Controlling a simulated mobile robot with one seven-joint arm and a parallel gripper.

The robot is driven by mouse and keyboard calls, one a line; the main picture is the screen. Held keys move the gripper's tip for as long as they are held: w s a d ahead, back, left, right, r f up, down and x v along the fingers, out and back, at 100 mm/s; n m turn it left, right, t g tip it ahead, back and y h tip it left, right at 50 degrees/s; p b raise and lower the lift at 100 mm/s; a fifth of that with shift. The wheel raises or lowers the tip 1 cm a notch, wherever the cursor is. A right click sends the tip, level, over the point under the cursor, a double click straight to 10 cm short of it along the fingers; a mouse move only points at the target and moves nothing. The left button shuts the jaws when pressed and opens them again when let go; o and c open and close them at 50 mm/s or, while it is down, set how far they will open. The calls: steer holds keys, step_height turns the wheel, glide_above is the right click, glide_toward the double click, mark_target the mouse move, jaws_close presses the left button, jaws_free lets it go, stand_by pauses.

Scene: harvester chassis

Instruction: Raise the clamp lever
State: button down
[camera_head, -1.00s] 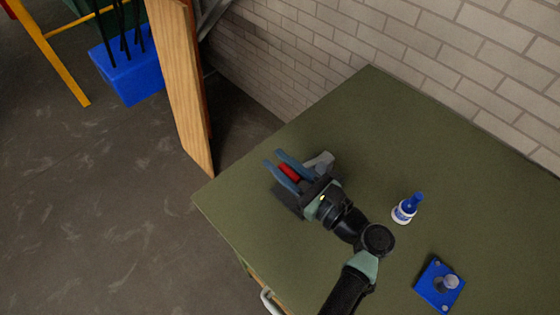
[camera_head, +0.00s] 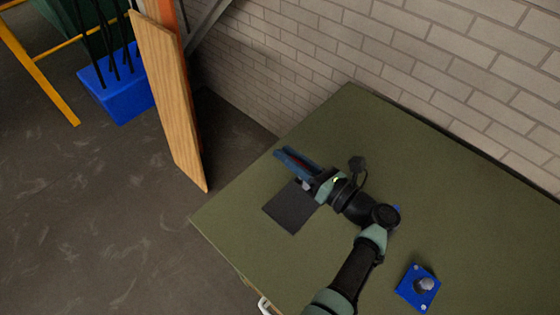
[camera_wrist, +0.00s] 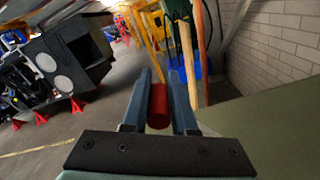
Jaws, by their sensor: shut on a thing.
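The clamp's red lever handle (camera_wrist: 158,107) lies between my gripper's two blue-grey fingers (camera_wrist: 158,77) in the wrist view, and the fingers are shut on it. In the head view my gripper (camera_head: 284,154) is over the table, beyond the clamp's dark flat base (camera_head: 290,209), pointing up and left. Only a thin strip of red shows between the fingers there. A small grey part of the clamp shows beside the gripper, and the rest of its linkage is hidden by my gripper. The lever's exact angle cannot be told.
The green table (camera_head: 235,220) has a blue plate with a grey knob (camera_head: 418,287) at lower right. A bottle (camera_head: 397,209) is mostly hidden behind my arm. A brick wall (camera_head: 420,70) runs behind the table. A wooden board (camera_head: 170,100) stands off its left side.

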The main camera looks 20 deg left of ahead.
steer(key=shift+w+d+r+m, duration=0.1)
steer(key=shift+w+d+m, duration=0.1)
steer(key=shift+w+m, duration=0.35)
steer(key=shift+w+d+r+m, duration=0.15)
steer(key=shift+w+d+m, duration=0.1)
steer(key=shift+w+m, duration=0.25)
steer(key=shift+w+d+r+m, duration=0.1)
steer(key=shift+w+d+m, duration=0.1)
steer(key=shift+w+m, duration=0.35)
steer(key=c, duration=1)
jaws_free()
steer(key=shift+f, duration=0.1)
steer(key=shift+o, duration=1.3)
steer(key=shift+w, duration=0.15)
steer(key=shift+d+r, duration=0.1)
steer(key=shift+r, duration=0.1)
steer(key=b+v, duration=0.2)
steer(key=v, duration=1)
steer(key=shift+d, duration=0.35)
